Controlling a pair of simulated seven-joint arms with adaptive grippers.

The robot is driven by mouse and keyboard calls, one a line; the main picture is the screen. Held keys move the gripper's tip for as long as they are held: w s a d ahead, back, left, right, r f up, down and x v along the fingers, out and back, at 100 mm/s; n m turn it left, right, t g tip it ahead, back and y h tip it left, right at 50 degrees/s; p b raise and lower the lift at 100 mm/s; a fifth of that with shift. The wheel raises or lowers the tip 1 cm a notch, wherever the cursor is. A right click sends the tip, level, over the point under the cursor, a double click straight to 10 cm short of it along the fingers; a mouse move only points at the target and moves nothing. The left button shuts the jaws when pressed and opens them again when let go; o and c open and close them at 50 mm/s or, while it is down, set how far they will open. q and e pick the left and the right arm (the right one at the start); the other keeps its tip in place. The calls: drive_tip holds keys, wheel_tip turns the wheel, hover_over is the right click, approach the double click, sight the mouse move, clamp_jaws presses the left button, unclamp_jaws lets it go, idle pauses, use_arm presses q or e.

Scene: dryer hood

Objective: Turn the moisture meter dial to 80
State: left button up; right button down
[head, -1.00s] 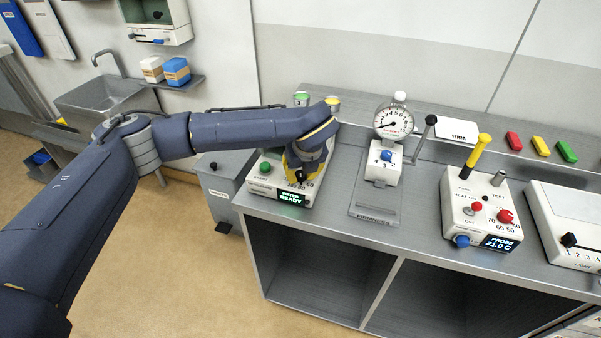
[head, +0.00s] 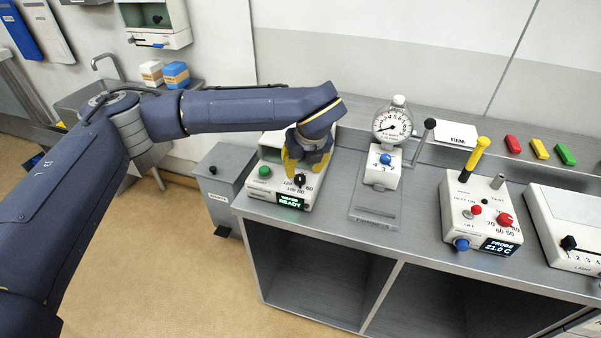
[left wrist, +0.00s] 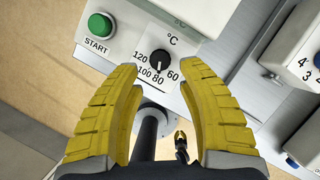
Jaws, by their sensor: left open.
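The moisture meter is a white box (head: 256,186) at the left end of the grey bench in the head view, with a green START button (head: 264,171) and a lit green READY display (head: 291,202). Its black dial (head: 300,180) also shows in the left wrist view (left wrist: 159,60), ringed by 60, 80, 100 and 120 under a °C mark. The dial's pale line appears to point down toward 80. My left gripper (head: 303,171) is open and empty, its yellow fingers apart just above the dial; they flank it in the left wrist view (left wrist: 158,67).
A gauge stand (head: 383,172) with a blue knob and a lever is right of the meter. Farther right are a probe box (head: 470,218) with a yellow handle and another white device (head: 570,225). A grey bin (head: 223,184) stands left of the bench.

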use_arm(q)
drive_tip(key=shift+v, duration=2.8)
